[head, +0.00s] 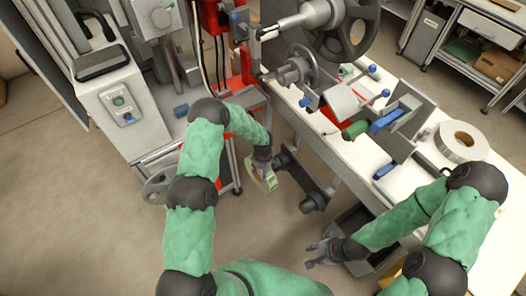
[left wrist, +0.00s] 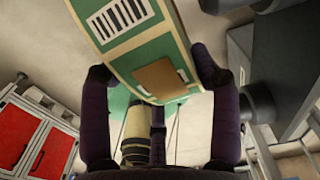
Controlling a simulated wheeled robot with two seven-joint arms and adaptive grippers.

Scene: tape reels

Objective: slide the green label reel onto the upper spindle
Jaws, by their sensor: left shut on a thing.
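The green label reel (head: 264,179) shows as a pale ring with a green label below my left gripper (head: 264,165), in the middle of the head view. In the left wrist view the reel (left wrist: 150,50) has a barcode and an orange-brown patch on green and sits between the two dark fingers of that gripper (left wrist: 158,100), shut on it. A grey shaft, apparently the upper spindle (head: 292,22), juts from the machine at the top, well above and apart from the reel. My right gripper (head: 314,252) is open and empty, low at the right of centre.
A lower shaft with a grey disc (head: 303,66) sits beneath the upper one. A white bench (head: 395,185) carries a white reel (head: 461,141) and machine parts. A dark roller arm (head: 300,180) juts beside the held reel. Bare floor (head: 90,230) lies to the left.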

